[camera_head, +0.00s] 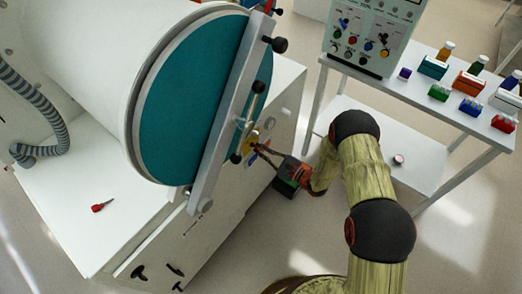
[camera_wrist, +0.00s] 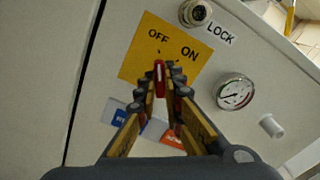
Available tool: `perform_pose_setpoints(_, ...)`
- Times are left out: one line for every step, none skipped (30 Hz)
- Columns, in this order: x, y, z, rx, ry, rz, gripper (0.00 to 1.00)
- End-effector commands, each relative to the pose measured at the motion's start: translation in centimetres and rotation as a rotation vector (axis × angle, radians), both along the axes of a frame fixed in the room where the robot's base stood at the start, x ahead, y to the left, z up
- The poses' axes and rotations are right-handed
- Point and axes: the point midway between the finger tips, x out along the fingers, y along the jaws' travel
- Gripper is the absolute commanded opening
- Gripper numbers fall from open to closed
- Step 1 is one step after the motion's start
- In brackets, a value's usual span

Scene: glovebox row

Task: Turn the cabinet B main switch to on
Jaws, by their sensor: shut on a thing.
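The main switch has a red handle (camera_wrist: 160,82) on a yellow plate (camera_wrist: 140,60) marked OFF and ON, in the wrist view. The handle points up towards the OFF mark; ON is to its upper right. My gripper (camera_wrist: 161,77) is shut on the handle, one finger on each side. The fingers hide the handle's lower part. In the head view my gripper (camera_head: 263,150) reaches the cabinet's side face, and the yellow plate (camera_head: 253,136) shows only in part. No cabinet letter is readable.
A LOCK keyhole (camera_wrist: 195,13) and a round gauge (camera_wrist: 235,92) sit close to the plate. In the head view, the large round teal door (camera_head: 185,100) with its bar (camera_head: 225,120) stands beside my gripper. A white table (camera_head: 440,75) with small bottles and boxes is to the right.

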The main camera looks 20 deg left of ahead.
Motion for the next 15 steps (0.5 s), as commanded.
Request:
perform_pose_setpoints(-0.05, 0.0, -0.05, 0.001, 0.003, 0.001, 0.0)
perform_pose_setpoints(-0.05, -0.01, -0.05, 0.001, 0.006, 0.0, 0.0)
perform_pose_setpoints(-0.05, -0.01, -0.04, 0.003, 0.011, 0.0, 0.0)
perform_pose_setpoints(-0.05, -0.01, -0.04, 0.005, 0.016, 0.0, 0.0)
perform_pose_setpoints(-0.05, -0.01, -0.03, 0.008, 0.023, 0.0, 0.0)
perform_pose_setpoints(-0.05, -0.01, -0.04, 0.013, 0.036, 0.0, 0.0)
perform_pose_setpoints(-0.06, -0.02, -0.04, 0.017, 0.046, 0.0, 0.0)
perform_pose_setpoints(-0.07, -0.02, -0.04, 0.022, 0.058, 0.0, 0.0)
perform_pose_setpoints(-0.08, -0.02, -0.05, 0.03, 0.077, 0.0, 0.0)
perform_pose_setpoints(-0.09, -0.03, -0.04, 0.037, 0.094, 0.0, 0.0)
perform_pose_setpoints(-0.09, -0.03, -0.04, 0.044, 0.11, 0.0, 0.0)
perform_pose_setpoints(-0.08, -0.02, -0.03, 0.054, 0.134, 0.0, 0.0)
perform_pose_setpoints(-0.07, -0.03, -0.01, 0.062, 0.154, 0.0, 0.0)
perform_pose_setpoints(-0.06, -0.02, 0.0, 0.07, 0.172, 0.0, 0.0)
perform_pose_setpoints(-0.05, -0.02, 0.0, 0.081, 0.198, 0.0, 0.0)
